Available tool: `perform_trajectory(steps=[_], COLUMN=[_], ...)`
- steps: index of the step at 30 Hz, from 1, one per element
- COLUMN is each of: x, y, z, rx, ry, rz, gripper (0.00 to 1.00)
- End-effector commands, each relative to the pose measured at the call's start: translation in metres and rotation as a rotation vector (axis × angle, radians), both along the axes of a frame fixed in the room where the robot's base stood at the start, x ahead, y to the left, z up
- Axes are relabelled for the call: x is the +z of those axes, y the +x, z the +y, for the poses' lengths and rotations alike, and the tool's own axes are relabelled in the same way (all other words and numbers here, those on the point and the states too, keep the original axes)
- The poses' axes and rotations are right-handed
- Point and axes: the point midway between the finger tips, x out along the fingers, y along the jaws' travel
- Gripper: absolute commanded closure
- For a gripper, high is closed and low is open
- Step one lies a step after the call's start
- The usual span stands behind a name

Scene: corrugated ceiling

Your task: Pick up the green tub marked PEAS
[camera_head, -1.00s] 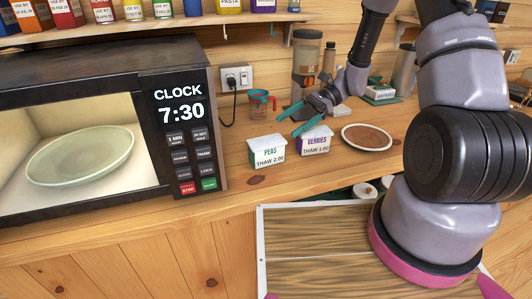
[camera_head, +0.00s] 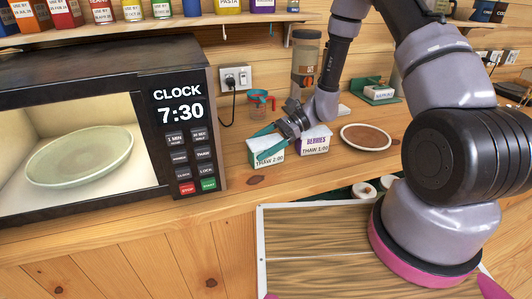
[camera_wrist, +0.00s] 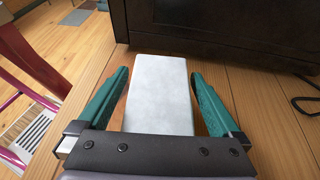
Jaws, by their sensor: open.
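The green tub marked PEAS (camera_head: 257,157) stands on the wooden counter, right of the microwave. My gripper (camera_head: 262,142) covers much of its front, so the PEAS word is hidden while "THAW 2:00" still shows. In the wrist view the tub's pale lid (camera_wrist: 160,88) lies between the two teal fingers of my gripper (camera_wrist: 160,95), one on each side, with small gaps. The fingers are open. A purple-marked BERRIES tub (camera_head: 315,141) stands just right of the peas tub.
The microwave (camera_head: 180,70) stands close on the left and reads 7:30. A brown-topped plate (camera_head: 366,137) lies to the right. A measuring cup (camera_head: 259,101) and tall jar (camera_head: 305,60) stand behind. A cable (camera_wrist: 305,103) lies near the microwave.

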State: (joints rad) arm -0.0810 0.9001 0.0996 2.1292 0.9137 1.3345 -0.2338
Motion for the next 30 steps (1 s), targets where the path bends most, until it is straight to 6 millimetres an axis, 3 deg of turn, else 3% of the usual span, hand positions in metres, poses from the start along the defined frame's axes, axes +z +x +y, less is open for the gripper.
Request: perform_trajectory(steps=[8,15,16,25,30], x=[-0.001,-0.001,-0.001,0.003,0.021], y=[-0.001,-0.001,-0.001,-0.001,0.000], z=[0.003,0.003,0.003,0.003,0.003], rx=[-0.001,-0.001,-0.001,-0.001,0.000], ry=[0.000,0.000,0.000,0.001,0.001], rz=[0.001,0.001,0.000,-0.002,-0.005], gripper=[0.00,0.92,0.96,0.96,0.96])
